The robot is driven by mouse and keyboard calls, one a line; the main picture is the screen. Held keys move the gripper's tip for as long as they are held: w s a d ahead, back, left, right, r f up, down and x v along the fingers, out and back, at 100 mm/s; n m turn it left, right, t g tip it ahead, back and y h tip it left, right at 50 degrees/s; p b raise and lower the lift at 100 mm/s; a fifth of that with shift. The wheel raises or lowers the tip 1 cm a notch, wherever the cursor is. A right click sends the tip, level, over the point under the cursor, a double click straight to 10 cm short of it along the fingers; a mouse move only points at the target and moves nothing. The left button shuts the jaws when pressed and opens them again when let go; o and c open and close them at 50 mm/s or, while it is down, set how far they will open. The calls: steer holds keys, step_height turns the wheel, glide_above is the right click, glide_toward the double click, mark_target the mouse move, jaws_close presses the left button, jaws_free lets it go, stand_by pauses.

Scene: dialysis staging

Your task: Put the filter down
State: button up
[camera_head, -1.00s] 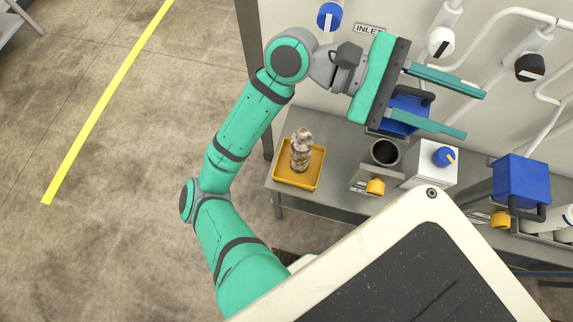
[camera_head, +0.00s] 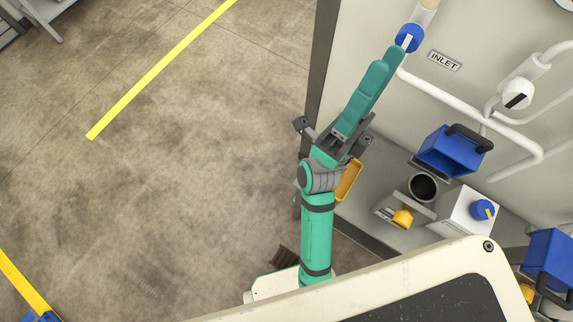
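My gripper (camera_head: 383,72) is seen edge-on over the left end of the grey bench. Its teal fingers point up toward the wall and overlap in this view, so the gap between them is hidden. I cannot tell whether anything is between them. A yellow tray (camera_head: 349,181) shows only as a strip beside my wrist; my arm covers the rest. The mottled brown and white piece that stood in this tray one second ago does not show now. I cannot tell for sure which thing is the filter.
A blue box with a black handle (camera_head: 450,153), a black-mouthed cup (camera_head: 423,187), a yellow knob (camera_head: 402,218) and a white box with a blue knob (camera_head: 458,212) stand to the right. White pipes (camera_head: 450,97) and an INLET label (camera_head: 444,61) are on the wall. Open floor lies left.

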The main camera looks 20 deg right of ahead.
steer(key=w+a+f+n+t+y, duration=0.1)
steer(key=a+f+n+t+y, duration=0.3)
steer(key=f+n+y, duration=0.8)
steer(key=w+a+f+n+t+y, duration=0.1)
steer(key=a+f+n+t+y, duration=0.2)
steer(key=a+f+n+y, duration=0.75)
steer(key=s+a+f+n+g+y, duration=0.2)
steer(key=s+f+n+g, duration=0.2)
steer(key=s+f, duration=0.2)
steer(key=s+a+f+n+g+y, duration=0.3)
steer(key=s+f+n+g, duration=0.1)
steer(key=s+f, duration=0.3)
step_height(320, 180, down, 3)
steer(key=shift+s+r, duration=0.1)
steer(key=shift+s, duration=0.2)
steer(key=shift+a, duration=0.1)
